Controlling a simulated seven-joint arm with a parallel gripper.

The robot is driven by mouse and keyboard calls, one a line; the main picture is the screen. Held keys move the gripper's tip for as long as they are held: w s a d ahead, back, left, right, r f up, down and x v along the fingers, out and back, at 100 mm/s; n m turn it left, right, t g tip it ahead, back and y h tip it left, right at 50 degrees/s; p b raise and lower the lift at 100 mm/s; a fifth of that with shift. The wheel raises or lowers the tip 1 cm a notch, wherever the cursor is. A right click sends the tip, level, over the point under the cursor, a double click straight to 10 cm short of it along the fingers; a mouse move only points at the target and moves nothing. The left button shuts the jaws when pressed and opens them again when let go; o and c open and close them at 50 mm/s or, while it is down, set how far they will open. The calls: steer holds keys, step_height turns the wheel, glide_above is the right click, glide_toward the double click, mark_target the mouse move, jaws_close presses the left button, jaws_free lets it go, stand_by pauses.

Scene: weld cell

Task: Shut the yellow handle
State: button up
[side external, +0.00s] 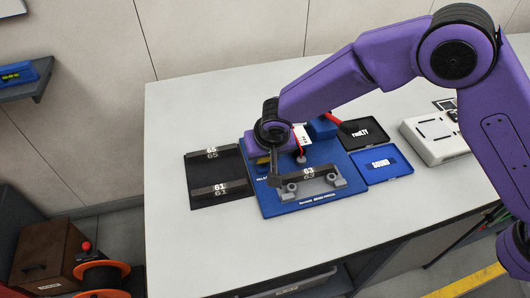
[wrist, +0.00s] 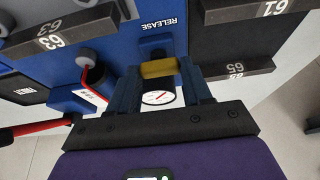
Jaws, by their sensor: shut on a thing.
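The yellow handle (wrist: 160,68) shows in the wrist view as a short bar across the space between my gripper's two blue fingers, near the white "RELEASE" lettering on the blue plate. My gripper (wrist: 161,75) is shut on it, with a finger at each end. A round white gauge (wrist: 158,97) shows just behind the handle, between the fingers. In the side view my gripper (side external: 266,172) is low over the left part of the blue plate (side external: 272,206), and my wrist hides most of the handle.
Bar 63 (side external: 309,173) sits on grey supports at the plate's front. Bars 61 (side external: 220,189) and 65 (side external: 212,153) lie on a black mat at left. A red lever (side external: 333,118) stands behind. "FAULTY" (side external: 381,137) and "SOUND" (side external: 401,172) trays lie at right. The front table surface is clear.

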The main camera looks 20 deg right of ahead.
steer(key=o, duration=0.8)
steer(key=shift+s, duration=0.1)
steer(key=v, duration=1.7)
steer(key=shift+r, duration=0.25)
